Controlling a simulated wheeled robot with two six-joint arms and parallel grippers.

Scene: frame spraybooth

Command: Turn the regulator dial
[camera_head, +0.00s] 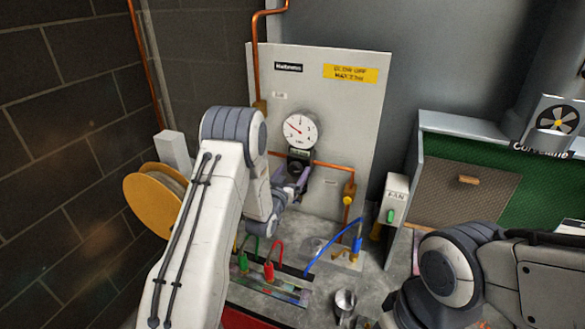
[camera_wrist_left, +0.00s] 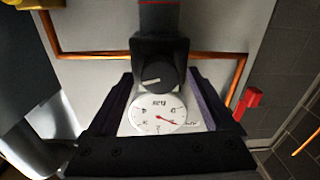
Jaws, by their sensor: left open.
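The regulator dial is a black knob with a pale pointer line, seen in the wrist view (camera_wrist_left: 153,76). In the head view the dark regulator (camera_head: 299,156) sits just below a round white gauge (camera_head: 300,130) on a grey panel (camera_head: 345,120). The gauge also shows in the wrist view (camera_wrist_left: 158,113), upside down, with a red needle. My left gripper (camera_head: 294,182) is at the regulator, open. In the wrist view its two dark fingers (camera_wrist_left: 161,84) stand on either side of the knob, with visible gaps. My right arm shows at lower right; its gripper does not show.
Copper pipes (camera_head: 333,165) run along the panel. A yellow valve (camera_head: 348,200), a blue hose (camera_head: 335,252) and red and green hose fittings (camera_head: 269,268) are lower down. A metal cup (camera_head: 345,300) stands on the bench. A FAN box (camera_head: 394,200) is at right, a reel (camera_head: 150,200) at left.

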